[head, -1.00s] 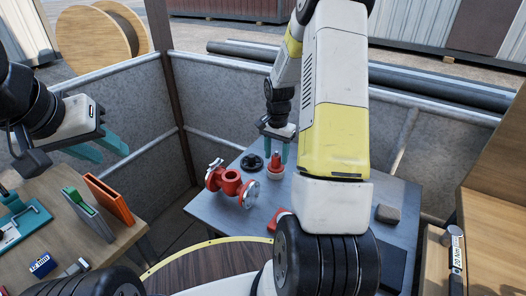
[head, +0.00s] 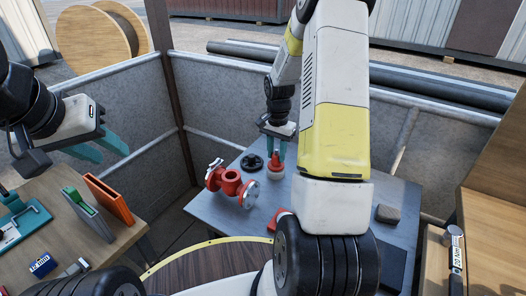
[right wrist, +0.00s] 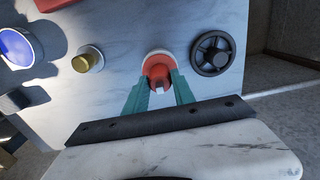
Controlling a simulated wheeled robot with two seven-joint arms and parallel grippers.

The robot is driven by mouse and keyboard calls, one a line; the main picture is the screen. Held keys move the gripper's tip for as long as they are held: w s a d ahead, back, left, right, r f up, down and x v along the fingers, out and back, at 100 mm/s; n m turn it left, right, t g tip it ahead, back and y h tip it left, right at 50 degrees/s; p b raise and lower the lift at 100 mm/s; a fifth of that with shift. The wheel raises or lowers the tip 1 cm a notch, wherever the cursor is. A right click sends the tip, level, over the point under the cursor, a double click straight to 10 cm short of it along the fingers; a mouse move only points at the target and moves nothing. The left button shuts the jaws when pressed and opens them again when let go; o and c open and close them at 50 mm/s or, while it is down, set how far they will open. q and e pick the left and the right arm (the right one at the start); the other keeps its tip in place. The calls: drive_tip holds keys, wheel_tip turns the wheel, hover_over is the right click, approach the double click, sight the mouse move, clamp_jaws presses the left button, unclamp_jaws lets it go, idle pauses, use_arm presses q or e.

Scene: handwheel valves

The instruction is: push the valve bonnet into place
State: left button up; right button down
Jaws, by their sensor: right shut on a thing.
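The red valve bonnet (head: 275,161) stands upright on a pale round holder (head: 276,174) on the grey table. My right gripper (head: 276,156) comes down from above and is shut on the bonnet. In the right wrist view the bonnet (right wrist: 157,71) is between the teal fingers, with the holder's pale rim (right wrist: 160,53) behind it. The red valve body (head: 231,182), with its flanges, lies on the table left of the bonnet. The black handwheel (head: 252,161) lies between them, farther back. My left gripper (head: 108,150) is open and empty over the left bench.
A brass-coloured piece (right wrist: 88,60) and a blue round face (right wrist: 17,46) show in the right wrist view. A grey block (head: 387,214) is at the table's right. The left wooden bench holds an orange case (head: 109,199). Low grey panels border the table behind.

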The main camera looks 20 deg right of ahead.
drive_tip(key=shift+r, duration=2.6)
drive_tip(key=c, duration=1.8)
unclamp_jaws()
clamp_jaws()
